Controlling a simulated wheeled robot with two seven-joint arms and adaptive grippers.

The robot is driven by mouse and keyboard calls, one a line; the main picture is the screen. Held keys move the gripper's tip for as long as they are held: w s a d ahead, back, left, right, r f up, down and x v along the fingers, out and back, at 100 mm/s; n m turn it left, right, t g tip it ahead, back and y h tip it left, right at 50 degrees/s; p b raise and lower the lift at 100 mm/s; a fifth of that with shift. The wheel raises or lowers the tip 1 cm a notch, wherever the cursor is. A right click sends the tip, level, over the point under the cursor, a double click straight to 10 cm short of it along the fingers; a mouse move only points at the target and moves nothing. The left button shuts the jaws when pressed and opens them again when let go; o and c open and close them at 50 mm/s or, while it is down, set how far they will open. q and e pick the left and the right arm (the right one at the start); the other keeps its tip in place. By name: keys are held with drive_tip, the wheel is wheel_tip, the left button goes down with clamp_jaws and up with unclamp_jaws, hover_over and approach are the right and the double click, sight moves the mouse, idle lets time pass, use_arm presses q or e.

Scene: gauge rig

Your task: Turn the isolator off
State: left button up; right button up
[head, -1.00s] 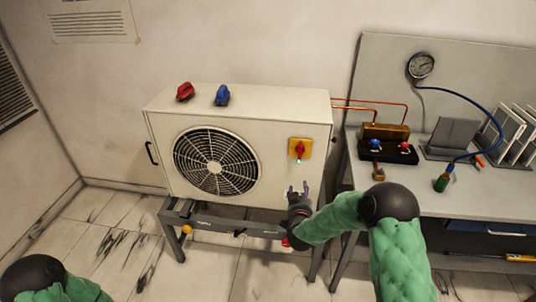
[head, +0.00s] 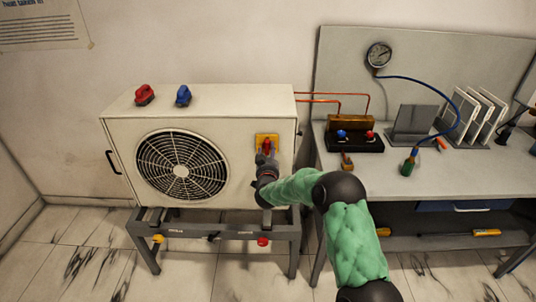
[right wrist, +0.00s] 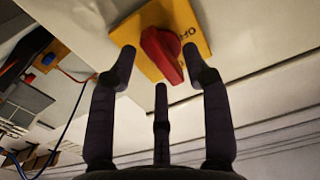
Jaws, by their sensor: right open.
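The isolator is a red handle (right wrist: 160,55) on a yellow plate (head: 262,141), on the front of the white fan unit (head: 222,110), right of the fan. In the right wrist view the plate (right wrist: 203,42) bears dark lettering beside the handle, seemingly "OFF". My right gripper (head: 266,156) is just in front of the handle and hides its lower part. In the right wrist view its fingers (right wrist: 158,68) are spread open, with the handle between and beyond their tips. Contact cannot be told. My left gripper is not in view.
A red cap (head: 144,95) and a blue cap (head: 183,96) sit on top of the unit. Copper pipes (head: 340,97) run right to a valve block (head: 353,138) on the workbench (head: 440,183). A gauge (head: 378,55) with a blue hose stands behind it.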

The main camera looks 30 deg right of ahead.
drive_tip(key=shift+w+d, duration=0.25)
drive_tip(key=shift+w, duration=0.1)
clamp_jaws()
